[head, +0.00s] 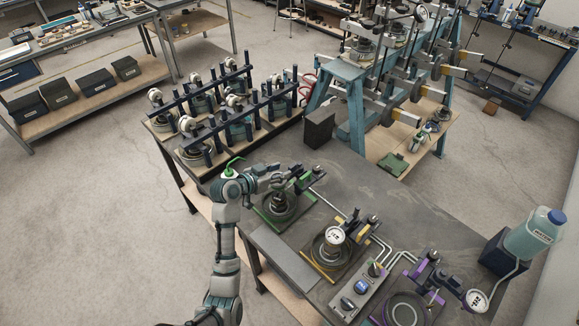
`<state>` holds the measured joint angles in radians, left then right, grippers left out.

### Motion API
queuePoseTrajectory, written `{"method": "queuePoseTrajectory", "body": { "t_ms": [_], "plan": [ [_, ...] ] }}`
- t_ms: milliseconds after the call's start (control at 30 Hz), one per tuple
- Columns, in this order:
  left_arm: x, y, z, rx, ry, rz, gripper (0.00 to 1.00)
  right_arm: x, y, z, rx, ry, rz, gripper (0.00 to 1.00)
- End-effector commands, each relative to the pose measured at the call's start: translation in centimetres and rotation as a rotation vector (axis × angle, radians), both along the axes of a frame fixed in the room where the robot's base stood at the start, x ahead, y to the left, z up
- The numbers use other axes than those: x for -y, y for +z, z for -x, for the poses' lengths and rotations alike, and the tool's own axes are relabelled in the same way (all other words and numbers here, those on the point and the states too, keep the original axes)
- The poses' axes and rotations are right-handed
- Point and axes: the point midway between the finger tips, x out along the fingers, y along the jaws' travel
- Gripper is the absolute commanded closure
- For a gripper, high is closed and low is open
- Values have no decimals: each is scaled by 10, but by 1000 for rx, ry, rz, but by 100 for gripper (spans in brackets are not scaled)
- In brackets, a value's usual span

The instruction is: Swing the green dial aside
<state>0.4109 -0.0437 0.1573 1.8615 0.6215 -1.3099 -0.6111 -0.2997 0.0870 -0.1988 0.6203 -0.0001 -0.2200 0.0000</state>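The green-marked unit (262,214) stands near the left edge of the grey bench, with a green base plate and a round ringed seat. A dark arm with a green part (303,184) rises at its back right. No round dial face shows clearly on this unit; my gripper covers part of that area. My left gripper (291,174) is over the back of the unit, close to or touching the green part. Its fingers are too small and overlapped to tell open or shut. My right gripper is not in view.
A yellow-marked unit with a white dial (333,237) stands just right. A switch box (360,289) and a purple-marked unit with a white dial (476,299) are nearer the front. A blue-capped bottle (534,234) stands far right. The bench (385,205) is clear behind the units.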

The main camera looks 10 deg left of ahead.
Motion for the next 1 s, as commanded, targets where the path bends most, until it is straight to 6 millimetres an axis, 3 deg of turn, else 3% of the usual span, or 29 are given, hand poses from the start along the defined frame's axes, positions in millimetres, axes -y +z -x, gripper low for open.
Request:
{"method": "queuePoseTrajectory", "body": {
  "t_ms": [100,300,667,800,833,1000],
  "plan": [
    [13,-8,-18,-1,-1,4,60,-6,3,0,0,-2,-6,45],
    [24,-18,-36,-1,1,2,60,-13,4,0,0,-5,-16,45],
    [26,-20,-40,1,1,0,60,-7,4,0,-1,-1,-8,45],
    [26,-20,-40,0,1,0,95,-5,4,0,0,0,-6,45],
    [26,-20,-40,0,1,0,100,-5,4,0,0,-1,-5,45],
    [26,-20,-40,0,1,0,100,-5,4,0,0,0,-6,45]
  ]
}}
